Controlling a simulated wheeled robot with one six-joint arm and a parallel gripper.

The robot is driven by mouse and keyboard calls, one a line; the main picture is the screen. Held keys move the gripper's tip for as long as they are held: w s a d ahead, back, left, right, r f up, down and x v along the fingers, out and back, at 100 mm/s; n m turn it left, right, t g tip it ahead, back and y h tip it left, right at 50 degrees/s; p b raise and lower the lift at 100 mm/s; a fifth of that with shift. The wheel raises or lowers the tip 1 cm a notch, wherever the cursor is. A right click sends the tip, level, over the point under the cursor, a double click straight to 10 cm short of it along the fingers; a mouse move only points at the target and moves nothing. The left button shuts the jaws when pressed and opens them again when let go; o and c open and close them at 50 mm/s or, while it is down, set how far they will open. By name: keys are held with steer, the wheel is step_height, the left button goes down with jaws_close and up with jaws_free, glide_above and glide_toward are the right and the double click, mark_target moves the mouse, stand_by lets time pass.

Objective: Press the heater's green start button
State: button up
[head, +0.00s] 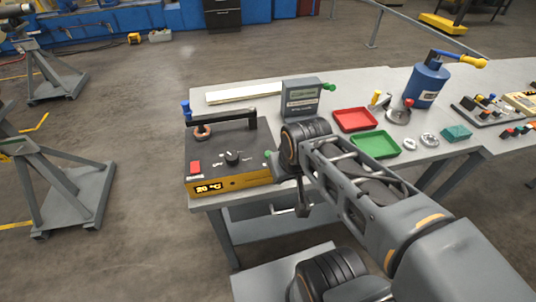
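The heater (218,146) is a dark box on the near left corner of the bench. It has a red button (195,168), a black knob (232,157) and a yellow front with a display (208,188) reading 20 °C. A small green button (267,153) shows at its right side, close to my arm, which may hide part of it. A ring-shaped part sits on top under a black bar with a blue handle. My gripper (303,210) appears as a small dark shape right of the heater, by the bench's front edge. Its fingers are too small to tell open or shut.
The grey bench (380,80) also holds a grey meter box (302,98), a red tray (355,119), a green tray (376,144), a blue cylinder (427,85) and small metal parts. Grey stands (60,185) are on the floor at left.

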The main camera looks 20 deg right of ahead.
jaws_close()
stand_by(1.2)
